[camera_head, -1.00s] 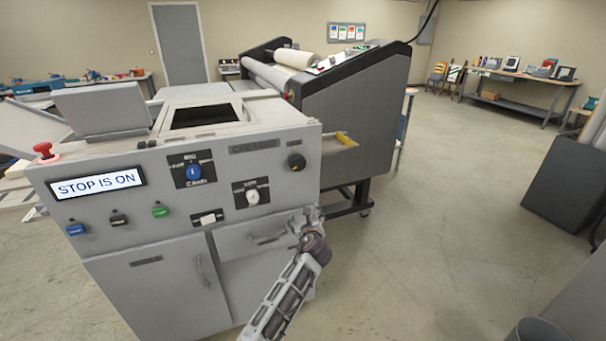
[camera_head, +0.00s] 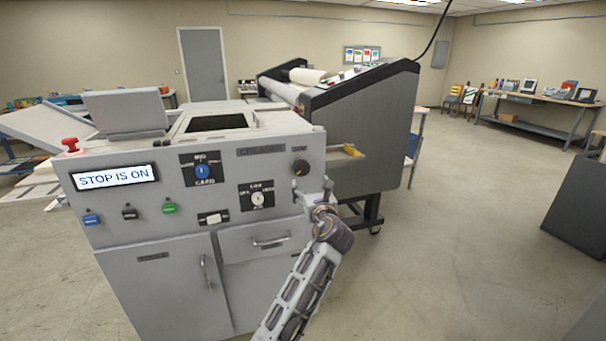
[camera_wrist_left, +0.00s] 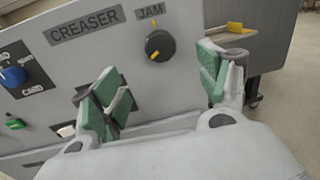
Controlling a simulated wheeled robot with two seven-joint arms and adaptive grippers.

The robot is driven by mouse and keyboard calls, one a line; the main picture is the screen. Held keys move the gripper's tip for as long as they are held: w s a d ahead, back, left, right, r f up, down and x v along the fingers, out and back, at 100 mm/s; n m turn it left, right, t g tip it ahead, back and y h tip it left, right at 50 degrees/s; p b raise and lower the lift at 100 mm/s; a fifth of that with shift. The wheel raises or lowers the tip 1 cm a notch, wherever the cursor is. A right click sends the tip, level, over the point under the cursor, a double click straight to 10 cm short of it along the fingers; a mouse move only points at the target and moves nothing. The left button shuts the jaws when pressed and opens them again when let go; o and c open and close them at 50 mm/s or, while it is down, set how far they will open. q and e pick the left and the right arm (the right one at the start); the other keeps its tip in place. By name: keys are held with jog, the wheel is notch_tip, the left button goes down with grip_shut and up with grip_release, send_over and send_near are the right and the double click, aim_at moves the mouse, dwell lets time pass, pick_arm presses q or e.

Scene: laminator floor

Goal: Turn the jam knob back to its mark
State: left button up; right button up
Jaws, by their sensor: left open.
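The jam knob (camera_wrist_left: 159,46) is a black round dial with a yellow pointer line, under a "JAM" label on the grey creaser panel. A small yellow mark (camera_wrist_left: 153,24) sits just above it. The knob also shows in the head view (camera_head: 300,168), at the panel's right side. My left gripper (camera_wrist_left: 163,92) is open and empty, its green-padded fingers spread below and either side of the knob, apart from it. In the head view my left gripper (camera_head: 316,198) is just below the knob. My right gripper is not in view.
The creaser display (camera_head: 115,177) reads "STOP IS ON". A red stop button (camera_head: 71,144) stands on its top left. Blue (camera_head: 202,171) and white (camera_head: 257,198) selector knobs lie left of the jam knob.

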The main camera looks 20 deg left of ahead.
aim_at(302, 170)
pick_arm(q)
jog(key=shift+w+a+f, duration=0.1)
jog(key=shift+a, duration=0.1)
jog(key=shift+w, duration=0.1)
jog(key=x, duration=0.8)
jog(key=shift+w+b, duration=0.1)
jog(key=shift+b, duration=0.3)
jog(key=shift+x, duration=1.55)
jog(key=shift+w+a+b, duration=0.3)
jog(key=shift+w, duration=0.3)
jog(key=shift+w+a, duration=0.15)
jog(key=shift+w, duration=0.25)
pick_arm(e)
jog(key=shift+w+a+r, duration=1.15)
pick_arm(q)
jog(key=shift+a, duration=0.1)
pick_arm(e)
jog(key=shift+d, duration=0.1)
